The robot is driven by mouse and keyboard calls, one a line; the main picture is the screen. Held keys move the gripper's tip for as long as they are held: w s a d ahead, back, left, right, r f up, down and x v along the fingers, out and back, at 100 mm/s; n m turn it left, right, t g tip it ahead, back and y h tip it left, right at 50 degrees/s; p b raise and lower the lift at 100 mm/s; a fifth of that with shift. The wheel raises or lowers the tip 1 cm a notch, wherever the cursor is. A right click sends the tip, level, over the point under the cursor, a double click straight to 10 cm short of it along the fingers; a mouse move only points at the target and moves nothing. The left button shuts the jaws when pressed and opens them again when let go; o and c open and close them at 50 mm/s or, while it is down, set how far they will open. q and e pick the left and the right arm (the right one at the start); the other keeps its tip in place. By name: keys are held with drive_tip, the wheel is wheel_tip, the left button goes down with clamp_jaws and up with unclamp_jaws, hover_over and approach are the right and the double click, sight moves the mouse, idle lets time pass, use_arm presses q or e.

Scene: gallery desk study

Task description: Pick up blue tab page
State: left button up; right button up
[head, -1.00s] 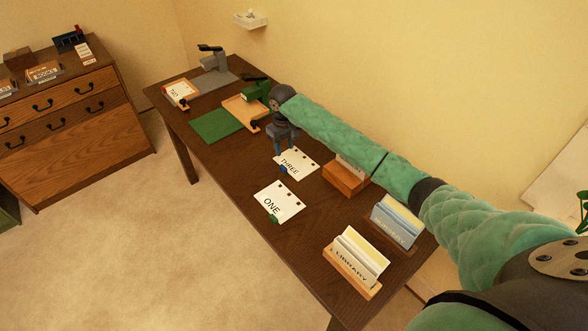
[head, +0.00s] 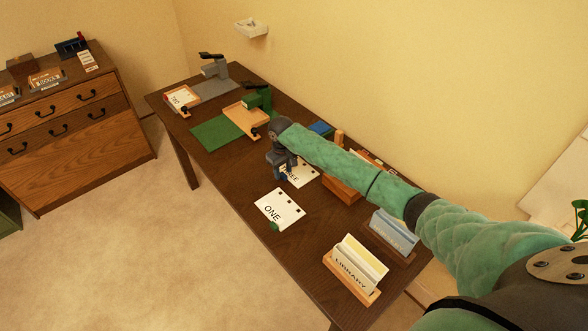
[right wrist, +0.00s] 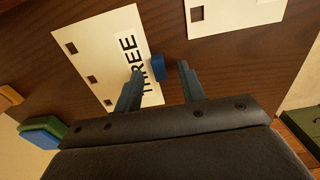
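The blue tab page is a white sheet marked THREE with square holes; it lies flat on the dark desk in the head view (head: 304,176) and the right wrist view (right wrist: 98,45). Its blue tab (right wrist: 157,67) sticks out at the edge by the lettering. My right gripper (head: 283,174) is low over the tab side of the page and hides part of it. In the right wrist view its two fingers (right wrist: 160,72) are apart, one over the page and one past the tab, with the tab between them; contact cannot be told. My left gripper is not in view.
Page ONE (head: 279,207) with a green tab lies nearer on the desk (head: 240,180). A wooden holder (head: 342,190) and the LIBRARY file box (head: 350,277) stand to the right. A green mat (head: 215,133) and green punch (head: 258,98) are behind, left.

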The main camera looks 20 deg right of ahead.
drive_tip(key=shift+f, duration=0.7)
clamp_jaws()
drive_tip(key=shift+r, duration=0.15)
